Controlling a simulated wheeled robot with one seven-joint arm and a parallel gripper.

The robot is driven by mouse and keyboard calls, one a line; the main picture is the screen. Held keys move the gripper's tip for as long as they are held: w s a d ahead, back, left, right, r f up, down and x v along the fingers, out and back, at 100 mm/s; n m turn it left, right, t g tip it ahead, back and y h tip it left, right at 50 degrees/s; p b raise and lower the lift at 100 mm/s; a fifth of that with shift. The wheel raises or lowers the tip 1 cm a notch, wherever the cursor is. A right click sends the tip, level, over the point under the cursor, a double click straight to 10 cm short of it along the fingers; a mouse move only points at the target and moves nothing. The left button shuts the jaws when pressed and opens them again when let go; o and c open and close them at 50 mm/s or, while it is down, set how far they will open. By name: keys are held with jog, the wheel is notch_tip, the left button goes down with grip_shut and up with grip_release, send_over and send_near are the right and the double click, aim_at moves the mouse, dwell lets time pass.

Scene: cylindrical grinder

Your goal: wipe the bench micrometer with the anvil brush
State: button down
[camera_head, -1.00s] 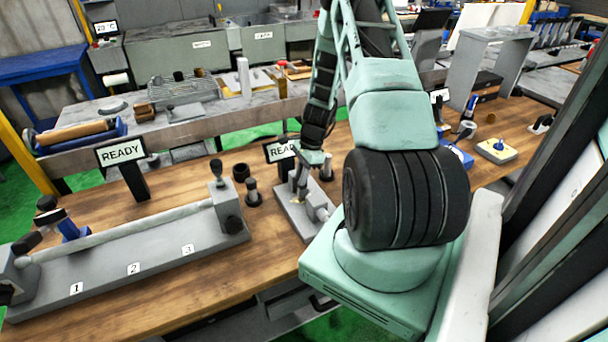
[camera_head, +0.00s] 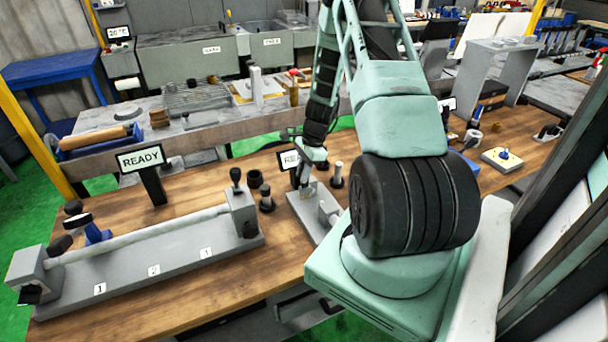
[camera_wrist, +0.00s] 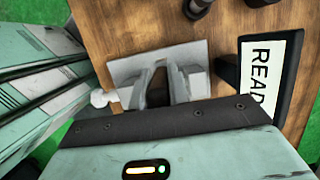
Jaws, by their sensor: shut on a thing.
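The bench micrometer (camera_head: 328,208) is a grey block on a flat grey base, on the wooden bench left of my arm's large black joint. In the wrist view its grey base (camera_wrist: 128,68) lies below my fingers. My gripper (camera_head: 310,172) points down over the micrometer's far left part; its fingers also show in the wrist view (camera_wrist: 168,86). It is shut on the anvil brush, which is small and mostly hidden by the fingers. I cannot tell whether the bristles touch the micrometer.
A READY sign (camera_head: 140,158) stands behind a long grey fixture (camera_head: 160,262) holding a bar. A second sign (camera_wrist: 268,75) stands close beside the micrometer. Dark-based pegs (camera_head: 266,200) stand to its left. A yellow-white pad (camera_head: 501,158) lies at right.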

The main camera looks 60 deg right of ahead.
jog(key=shift+r+p, duration=0.65)
jog(key=shift+r, duration=0.6)
